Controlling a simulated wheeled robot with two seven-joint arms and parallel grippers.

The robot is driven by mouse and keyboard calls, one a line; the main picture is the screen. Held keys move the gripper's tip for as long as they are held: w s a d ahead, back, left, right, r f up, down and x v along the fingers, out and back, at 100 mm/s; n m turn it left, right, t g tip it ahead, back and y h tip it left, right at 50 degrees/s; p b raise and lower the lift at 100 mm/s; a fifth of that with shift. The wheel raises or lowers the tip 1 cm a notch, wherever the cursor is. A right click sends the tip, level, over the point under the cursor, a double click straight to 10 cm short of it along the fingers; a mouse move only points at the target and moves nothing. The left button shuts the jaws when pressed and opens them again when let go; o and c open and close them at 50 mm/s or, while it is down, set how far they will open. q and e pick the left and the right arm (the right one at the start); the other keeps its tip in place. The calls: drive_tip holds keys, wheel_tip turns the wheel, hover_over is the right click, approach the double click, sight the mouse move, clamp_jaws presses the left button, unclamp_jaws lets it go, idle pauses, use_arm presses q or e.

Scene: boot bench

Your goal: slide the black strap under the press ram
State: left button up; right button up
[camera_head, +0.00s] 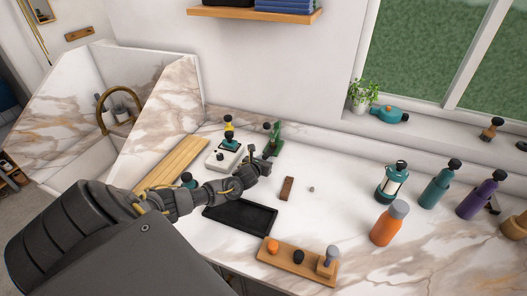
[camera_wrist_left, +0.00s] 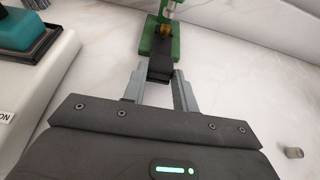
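The green press (camera_head: 274,140) stands at the back of the counter near the wall. In the left wrist view its green base (camera_wrist_left: 147,42) is at the top, and the ram is only partly in frame. My left gripper (camera_head: 264,161) is just in front of the press. In the left wrist view its two fingers (camera_wrist_left: 160,78) close on the near end of the black strap (camera_wrist_left: 160,66). The strap points away from me along the press base, toward the ram. The strap's far end is hard to make out. My right gripper is not in view.
A white device (camera_head: 224,157) with a teal-and-black piece stands left of the press. A brown strip (camera_head: 287,188) and a small grey plug (camera_head: 311,189) lie to the right. A black tray (camera_head: 240,216) and a wooden board (camera_head: 297,262) are nearer. Bottles (camera_head: 389,222) stand right.

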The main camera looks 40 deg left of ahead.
use_arm(q)
drive_tip(key=o, duration=0.5)
drive_tip(key=shift+s, duration=0.1)
drive_tip(key=b+v, duration=0.2)
drive_tip(key=v, duration=0.7)
drive_tip(key=shift+s+d, duration=0.1)
drive_tip(key=shift+s, duration=0.05)
drive_tip(key=shift+s+d+r, duration=0.15)
drive_tip(key=shift+s+r, duration=0.15)
drive_tip(key=shift+s, duration=0.25)
